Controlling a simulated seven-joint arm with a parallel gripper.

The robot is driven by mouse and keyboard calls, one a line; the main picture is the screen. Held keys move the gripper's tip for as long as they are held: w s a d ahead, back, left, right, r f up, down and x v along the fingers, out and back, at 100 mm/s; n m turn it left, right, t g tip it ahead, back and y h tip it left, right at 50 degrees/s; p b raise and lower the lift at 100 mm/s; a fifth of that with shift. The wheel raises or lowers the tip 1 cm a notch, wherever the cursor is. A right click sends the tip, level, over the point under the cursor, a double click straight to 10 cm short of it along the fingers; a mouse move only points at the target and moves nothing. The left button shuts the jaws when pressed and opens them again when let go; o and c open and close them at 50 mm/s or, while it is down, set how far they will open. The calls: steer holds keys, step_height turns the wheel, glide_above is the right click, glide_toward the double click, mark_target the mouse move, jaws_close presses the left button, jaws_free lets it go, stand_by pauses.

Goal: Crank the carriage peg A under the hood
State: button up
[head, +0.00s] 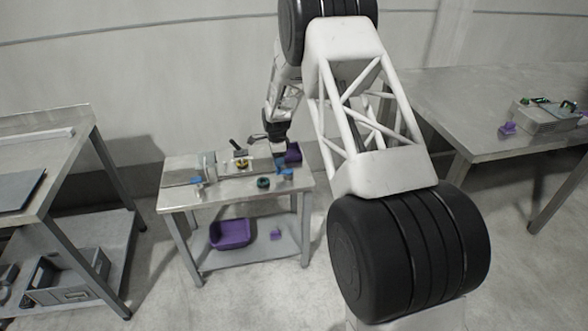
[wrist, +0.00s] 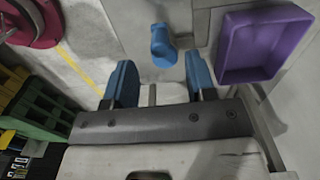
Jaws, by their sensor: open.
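My gripper (wrist: 160,80) is open in the wrist view, with its two blue-tipped fingers apart and nothing between them. A blue rounded knob (wrist: 163,46) stands just beyond the fingertips, roughly centred on the gap and not visibly touched. In the head view my gripper (head: 276,138) is over the back right of the small work table (head: 222,196). A blue piece (head: 285,172) lies near the table's right edge, and another blue piece (head: 198,182) is at the left beside a grey upright part (head: 210,166). I cannot tell which piece is the carriage, peg A or the hood.
A purple tray (wrist: 222,50) is right of the knob. A dark red round object (wrist: 40,22) and green crates (wrist: 40,115) show at left. On the table are a dark green ring (head: 263,183) and a black-and-yellow piece (head: 241,164). A purple bin (head: 230,234) sits below.

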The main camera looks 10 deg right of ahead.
steer(key=shift+r, duration=0.95)
steer(key=shift+s+r, duration=0.2)
steer(key=shift+r, duration=0.4)
steer(key=s+d+r+n+t, duration=0.15)
steer(key=s+r+n, duration=0.65)
steer(key=s+r, duration=1.75)
steer(key=s+r+n, duration=0.2)
steer(key=s+n, duration=0.1)
steer(key=s, duration=0.8)
steer(key=s+d+r+n, duration=0.1)
steer(key=s+r+n, duration=0.2)
steer(key=s, duration=0.9)
steer(key=s+r+n+t, duration=0.1)
steer(key=s+r+n, duration=0.1)
steer(key=s, duration=1)
steer(key=shift+d+r+n, duration=0.25)
steer(key=shift+d+n, duration=0.05)
steer(key=shift+n, duration=0.6)
